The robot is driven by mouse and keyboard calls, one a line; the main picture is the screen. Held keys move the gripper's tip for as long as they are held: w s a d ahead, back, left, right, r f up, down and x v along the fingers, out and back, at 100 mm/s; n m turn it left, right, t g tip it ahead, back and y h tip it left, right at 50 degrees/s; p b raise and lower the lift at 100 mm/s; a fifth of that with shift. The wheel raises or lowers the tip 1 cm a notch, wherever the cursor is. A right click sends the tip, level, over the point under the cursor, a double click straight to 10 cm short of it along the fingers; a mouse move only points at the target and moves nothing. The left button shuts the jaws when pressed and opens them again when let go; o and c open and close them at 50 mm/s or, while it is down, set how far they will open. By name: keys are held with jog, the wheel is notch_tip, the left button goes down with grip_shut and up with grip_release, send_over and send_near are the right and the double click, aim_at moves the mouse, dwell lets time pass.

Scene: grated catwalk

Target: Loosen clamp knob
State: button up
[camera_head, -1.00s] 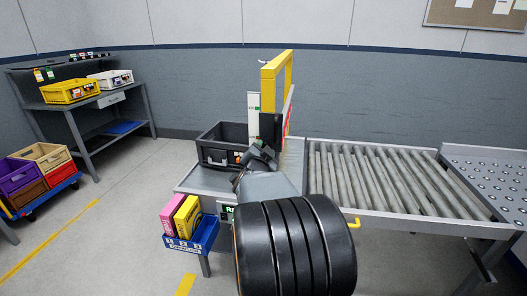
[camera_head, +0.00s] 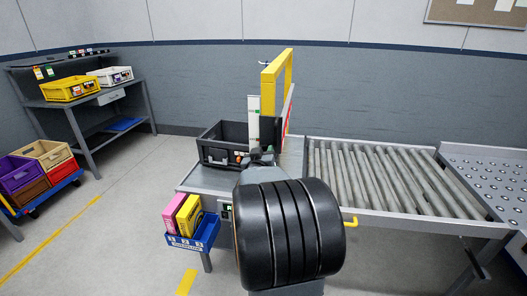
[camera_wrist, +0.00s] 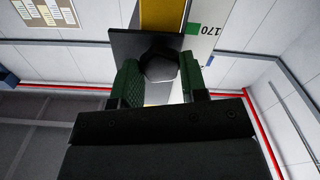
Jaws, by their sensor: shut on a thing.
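The clamp knob (camera_wrist: 158,68) is a dark, faceted knob on a black plate (camera_wrist: 126,44), seen in the wrist view. My gripper (camera_wrist: 160,80) is shut on it, with one green-padded finger on each side. In the head view my gripper (camera_head: 263,156) is at the foot of the yellow gate frame (camera_head: 269,84), in front of the black plate (camera_head: 267,131); my own arm hides part of this place. The knob itself cannot be made out in the head view.
A black crate (camera_head: 211,154) stands on the table just left of my gripper. A blue bin (camera_head: 206,236) with pink and yellow boxes hangs at the table's front. A roller conveyor (camera_head: 385,180) runs to the right. Open floor lies to the left.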

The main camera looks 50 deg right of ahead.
jog(key=n+p, duration=0.4)
jog(key=n, duration=0.7)
jog(key=shift+n, duration=0.3)
dwell(0.4)
jog(key=o, duration=0.9)
jog(key=shift+r, duration=0.1)
